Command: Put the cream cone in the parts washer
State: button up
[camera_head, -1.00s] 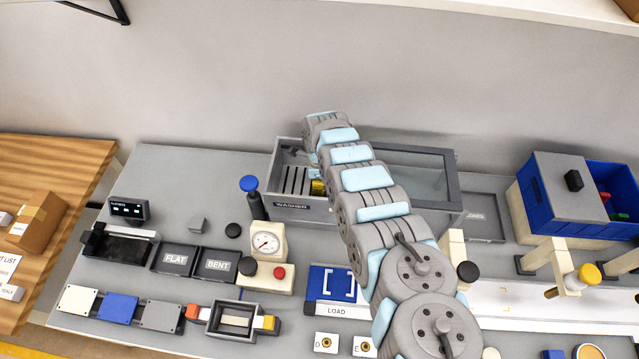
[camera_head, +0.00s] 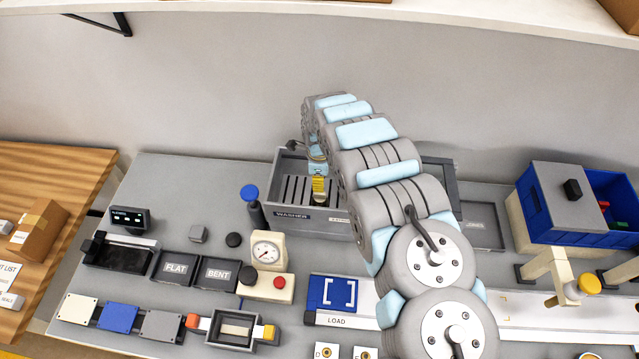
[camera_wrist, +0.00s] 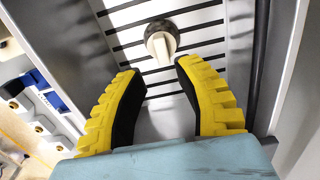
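The cream cone (camera_wrist: 161,42) shows in the wrist view over the dark slots of the parts washer's rack (camera_wrist: 204,46); it appears to rest on it. The parts washer (camera_head: 292,216) is the grey, open-topped basin labelled WASHER in the head view. My gripper (camera_wrist: 158,72) has yellow ribbed fingers with dark inner pads. They stand wide apart with nothing between them, and the cone lies just past their tips. In the head view my gripper (camera_head: 319,188) points down over the washer's slatted part. The cone cannot be made out there.
A blue-topped post (camera_head: 250,196) stands at the washer's left front corner, with a dial gauge (camera_head: 267,251) in front. The FLAT and BENT trays (camera_head: 219,273) lie to the left. A blue bin (camera_head: 598,205) stands at the right. My arm hides the washer's right part.

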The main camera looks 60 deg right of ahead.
notch_tip(320, 180, up, 4)
jog(key=shift+r+b, duration=0.25)
jog(key=shift+b, duration=0.05)
dwell(0.7)
jog(key=shift+r, duration=0.1)
